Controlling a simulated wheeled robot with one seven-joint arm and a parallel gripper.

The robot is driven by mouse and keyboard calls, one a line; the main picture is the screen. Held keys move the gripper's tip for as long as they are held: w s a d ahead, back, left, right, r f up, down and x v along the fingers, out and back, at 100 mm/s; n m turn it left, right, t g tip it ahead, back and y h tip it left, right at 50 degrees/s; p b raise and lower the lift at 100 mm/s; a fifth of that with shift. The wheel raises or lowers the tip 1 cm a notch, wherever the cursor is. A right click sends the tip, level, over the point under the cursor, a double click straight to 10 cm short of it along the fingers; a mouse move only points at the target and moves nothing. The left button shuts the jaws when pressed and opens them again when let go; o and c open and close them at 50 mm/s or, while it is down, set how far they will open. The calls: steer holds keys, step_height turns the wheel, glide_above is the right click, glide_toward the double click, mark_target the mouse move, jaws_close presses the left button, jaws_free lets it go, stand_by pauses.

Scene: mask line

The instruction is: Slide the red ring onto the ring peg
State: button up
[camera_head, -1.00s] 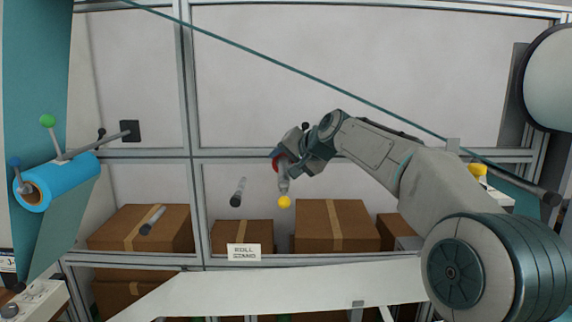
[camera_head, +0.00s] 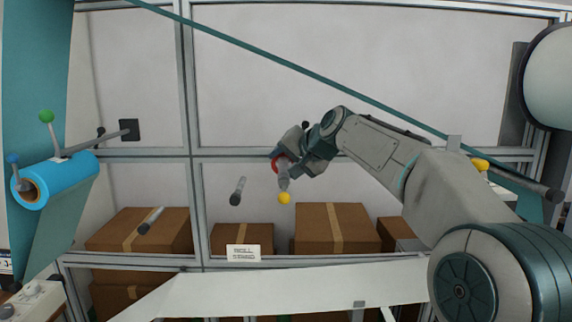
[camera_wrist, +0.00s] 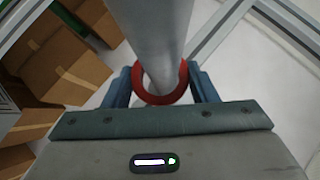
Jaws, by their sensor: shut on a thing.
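The red ring (camera_head: 275,163) is in my gripper (camera_head: 283,163), near the base of the grey peg with a yellow tip (camera_head: 284,184). In the wrist view, the blue fingers (camera_wrist: 159,88) are shut on the red ring (camera_wrist: 160,99) from both sides. The grey peg (camera_wrist: 150,30) runs from the top of the wrist view into the ring's opening. The ring appears to be around it; the peg hides the ring's upper part. The yellow tip is outside the wrist view.
Two bare grey pegs stick out to the left, one nearby (camera_head: 238,190) and one farther off (camera_head: 150,221). Cardboard boxes (camera_head: 325,228) stand below. A blue roll (camera_head: 65,181) hangs at far left. A metal frame rail (camera_head: 189,100) stands behind.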

steer(key=o, duration=1)
